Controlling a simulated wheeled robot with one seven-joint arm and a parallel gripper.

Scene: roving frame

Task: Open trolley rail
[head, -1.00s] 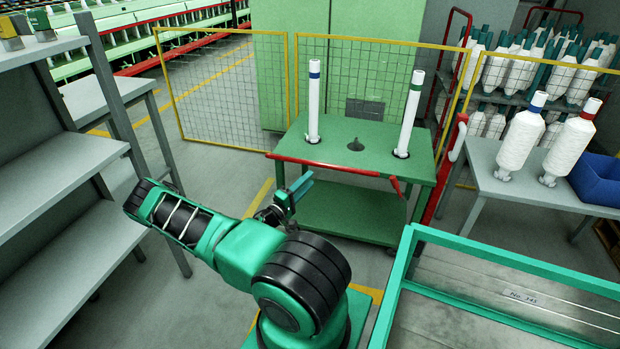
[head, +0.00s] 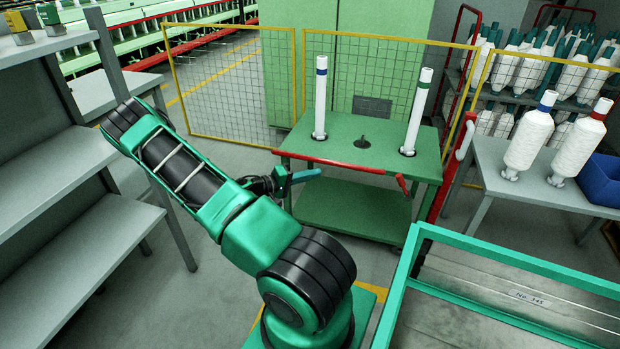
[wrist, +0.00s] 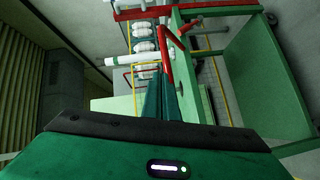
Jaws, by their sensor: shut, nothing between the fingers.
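The green trolley (head: 345,139) stands ahead with a red rail (head: 330,162) along its front edge. A short red piece (head: 402,184) sticks out at the rail's right end. The rail lies straight across the front. My gripper (head: 317,173) is shut and empty, just in front of the rail's left part and slightly below it in the head view; I cannot tell whether they touch. In the wrist view my shut teal fingers (wrist: 162,88) point up beside a red bar (wrist: 165,60), which seems to be the rail.
Two white tubes (head: 320,97) (head: 417,110) stand on the trolley. Grey shelves (head: 50,180) are at left, a teal-framed case (head: 500,258) at front right. A table (head: 480,158) with yarn cones and a blue bin (head: 602,180) is at right. Yellow mesh fencing (head: 235,90) stands behind.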

